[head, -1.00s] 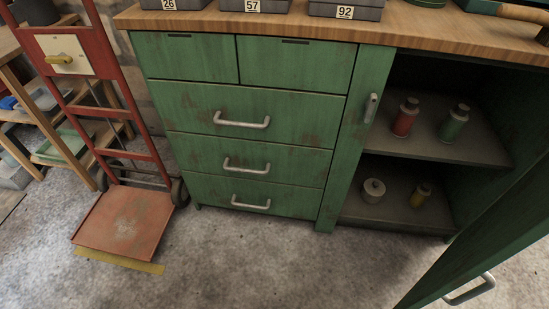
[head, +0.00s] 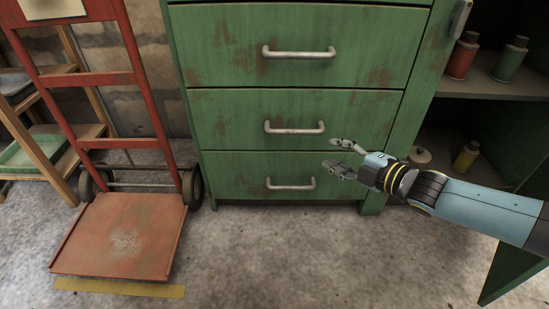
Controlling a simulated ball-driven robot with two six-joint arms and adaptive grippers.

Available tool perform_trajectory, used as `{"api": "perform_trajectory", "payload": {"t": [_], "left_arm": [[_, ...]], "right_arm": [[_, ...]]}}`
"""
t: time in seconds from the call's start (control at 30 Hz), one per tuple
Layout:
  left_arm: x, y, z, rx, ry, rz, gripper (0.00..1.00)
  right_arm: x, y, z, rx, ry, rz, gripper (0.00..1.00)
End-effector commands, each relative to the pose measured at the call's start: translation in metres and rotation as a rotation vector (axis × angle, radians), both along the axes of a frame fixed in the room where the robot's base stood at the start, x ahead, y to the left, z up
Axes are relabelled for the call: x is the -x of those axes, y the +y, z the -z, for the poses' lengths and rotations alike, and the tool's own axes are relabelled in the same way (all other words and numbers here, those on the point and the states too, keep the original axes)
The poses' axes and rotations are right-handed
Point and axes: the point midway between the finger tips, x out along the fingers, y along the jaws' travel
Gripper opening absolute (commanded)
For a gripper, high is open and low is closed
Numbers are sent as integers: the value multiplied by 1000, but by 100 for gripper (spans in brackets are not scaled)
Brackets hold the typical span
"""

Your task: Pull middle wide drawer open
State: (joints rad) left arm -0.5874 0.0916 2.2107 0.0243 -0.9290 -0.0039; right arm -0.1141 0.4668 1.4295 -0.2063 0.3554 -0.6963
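The green cabinet shows three wide drawers in the head view, all shut. The middle wide drawer (head: 240,108) has a pale metal bar handle (head: 294,128). My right gripper (head: 330,153) comes in from the right, in front of the drawers. Its fingers are spread and empty. In the picture it is a little below and to the right of the middle handle, apart from it. My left gripper is out of view.
The upper wide drawer (head: 225,35) and lower wide drawer (head: 230,172) have similar handles. A red hand truck (head: 125,240) stands at the left. The open shelf compartment at the right holds a red bottle (head: 462,57). The floor (head: 280,255) before the drawers is clear.

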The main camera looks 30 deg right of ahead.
Motion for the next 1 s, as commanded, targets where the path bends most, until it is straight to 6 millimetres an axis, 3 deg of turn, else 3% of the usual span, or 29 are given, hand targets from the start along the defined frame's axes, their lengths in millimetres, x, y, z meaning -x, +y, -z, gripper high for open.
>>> {"api": "perform_trajectory", "payload": {"t": [0.03, 0.17, 0.27, 0.7, 1.0], "left_arm": [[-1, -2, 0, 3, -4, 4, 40], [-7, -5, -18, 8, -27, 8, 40], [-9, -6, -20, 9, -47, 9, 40], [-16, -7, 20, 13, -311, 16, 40], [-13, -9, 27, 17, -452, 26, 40]], "right_arm": [[-5, 5, 5, 33, -31, -40, 38], [-16, 15, -12, 83, -101, -98, 38], [-22, 17, -17, 94, -119, -110, 38], [-68, 29, -8, 91, -116, -107, 38], [-112, 39, -4, 91, -117, -105, 38]]}}
